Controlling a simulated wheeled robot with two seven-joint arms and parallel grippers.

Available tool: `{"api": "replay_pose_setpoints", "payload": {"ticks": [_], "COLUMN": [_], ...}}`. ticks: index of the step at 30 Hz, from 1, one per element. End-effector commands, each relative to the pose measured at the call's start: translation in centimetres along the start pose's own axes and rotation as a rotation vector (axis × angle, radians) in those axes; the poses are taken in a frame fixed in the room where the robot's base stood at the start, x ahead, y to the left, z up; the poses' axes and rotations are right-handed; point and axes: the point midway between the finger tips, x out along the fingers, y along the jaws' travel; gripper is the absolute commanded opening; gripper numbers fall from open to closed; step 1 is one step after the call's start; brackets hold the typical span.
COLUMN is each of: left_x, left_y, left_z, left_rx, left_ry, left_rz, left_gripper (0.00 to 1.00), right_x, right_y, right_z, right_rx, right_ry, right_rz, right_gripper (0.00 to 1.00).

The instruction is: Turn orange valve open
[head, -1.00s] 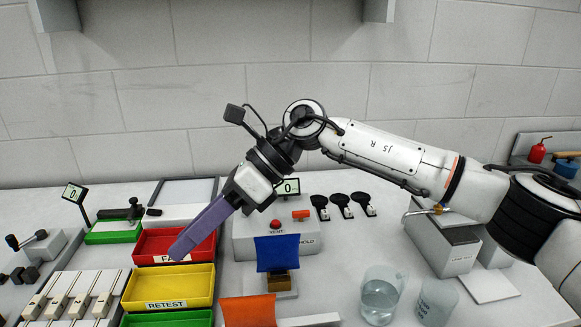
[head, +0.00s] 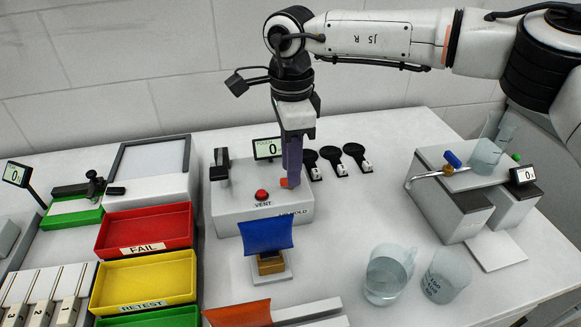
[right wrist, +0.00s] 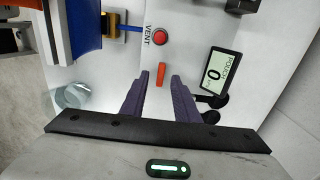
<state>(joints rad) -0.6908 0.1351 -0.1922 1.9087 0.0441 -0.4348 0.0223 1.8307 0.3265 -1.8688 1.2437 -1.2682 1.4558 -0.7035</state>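The orange valve (head: 284,182) is a small lever on top of the grey box marked "HOLD" (head: 238,215), right of the red VENT button (head: 262,195). In the right wrist view the orange valve (right wrist: 161,74) shows as a short bar between the fingertips. My right gripper (head: 291,184) points straight down at it, its purple fingers partly covering it in the head view. The right gripper (right wrist: 161,75) is open, with a visible gap on each side of the lever; I cannot tell the remaining height. My left gripper is not in view.
A small display reading 0 (head: 267,149) stands behind the valve. A blue piece (head: 265,236) sits on a stand in front of the box. Red (head: 145,229) and yellow (head: 144,278) trays lie left. Clear beakers (head: 388,274) stand at front right.

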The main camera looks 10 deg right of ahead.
Motion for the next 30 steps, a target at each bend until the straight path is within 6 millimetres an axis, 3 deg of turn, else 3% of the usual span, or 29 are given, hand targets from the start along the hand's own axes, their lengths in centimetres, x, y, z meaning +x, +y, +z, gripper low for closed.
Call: {"api": "replay_pose_setpoints", "payload": {"ticks": [6,14,19,30], "left_x": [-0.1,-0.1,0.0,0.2], "left_y": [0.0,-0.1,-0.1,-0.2], "left_z": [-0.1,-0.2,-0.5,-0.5], "left_rx": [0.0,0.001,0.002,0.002], "left_ry": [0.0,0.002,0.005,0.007], "left_rz": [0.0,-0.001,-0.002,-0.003], "left_gripper": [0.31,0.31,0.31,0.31], "right_x": [1.7,1.8,1.8,1.8], "right_y": [0.0,0.0,0.0,0.0], "right_z": [0.0,0.1,0.1,0.1], "right_rx": [0.0,0.001,0.001,0.029], "right_ry": [-0.001,-0.001,-0.001,-0.001], "right_rz": [0.0,-0.001,-0.001,-0.001], "right_gripper": [0.28,0.28,0.01,0.0]}}
